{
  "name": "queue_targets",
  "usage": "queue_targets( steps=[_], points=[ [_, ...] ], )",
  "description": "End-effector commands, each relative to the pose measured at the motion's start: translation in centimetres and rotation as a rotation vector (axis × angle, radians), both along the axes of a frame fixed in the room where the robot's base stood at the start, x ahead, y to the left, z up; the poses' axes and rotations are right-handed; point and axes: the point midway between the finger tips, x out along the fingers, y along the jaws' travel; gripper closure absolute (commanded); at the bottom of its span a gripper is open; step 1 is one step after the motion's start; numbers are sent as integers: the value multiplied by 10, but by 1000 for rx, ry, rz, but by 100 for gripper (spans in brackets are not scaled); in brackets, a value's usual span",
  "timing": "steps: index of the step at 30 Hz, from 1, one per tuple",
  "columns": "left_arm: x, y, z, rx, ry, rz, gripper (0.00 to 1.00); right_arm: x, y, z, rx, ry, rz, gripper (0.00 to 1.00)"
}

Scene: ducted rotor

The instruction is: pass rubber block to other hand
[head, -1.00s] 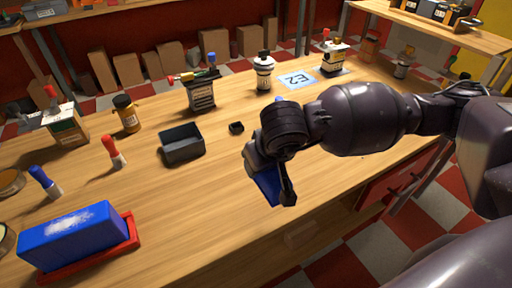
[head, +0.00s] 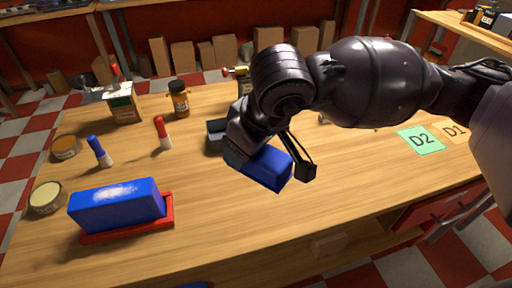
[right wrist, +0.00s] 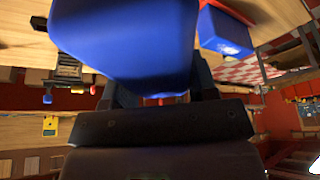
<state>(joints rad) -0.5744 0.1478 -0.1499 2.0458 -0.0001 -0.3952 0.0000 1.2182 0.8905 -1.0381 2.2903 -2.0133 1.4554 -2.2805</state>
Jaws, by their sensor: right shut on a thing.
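A blue rubber block (head: 266,167) is in my right gripper (head: 272,162), held above the table in the head view. One dark finger shows at the block's right side; the rest of the gripper is partly hidden behind the wrist. In the right wrist view the block (right wrist: 130,40) fills the upper middle between the two fingers (right wrist: 155,90). My left gripper is in neither view.
A second blue block (head: 118,203) sits on a red tray (head: 125,234) at the table's front left; it also shows in the right wrist view (right wrist: 224,33). Red (head: 163,132) and blue (head: 100,151) markers stand behind it. The table's front middle is clear.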

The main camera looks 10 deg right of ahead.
Motion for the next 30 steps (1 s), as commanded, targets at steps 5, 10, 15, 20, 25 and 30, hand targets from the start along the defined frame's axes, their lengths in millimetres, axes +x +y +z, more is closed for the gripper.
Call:
queue_targets(
  steps=[5, 10, 15, 20, 25, 30],
  points=[
    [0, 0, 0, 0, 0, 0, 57, 12, 11, -15, 1, 2, 97, 71],
    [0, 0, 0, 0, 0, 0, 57, 26, 24, -32, 1, 2, 217, 71],
    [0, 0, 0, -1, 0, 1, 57, 36, 34, -45, 1, 0, 312, 71],
    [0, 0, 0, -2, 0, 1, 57, 41, 40, -51, 1, 0, 360, 71],
    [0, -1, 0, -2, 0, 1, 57, 40, 36, -47, 0, -1, 343, 71],
    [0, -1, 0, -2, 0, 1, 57, 33, 23, -30, -1, -5, 242, 71]
  ],
)
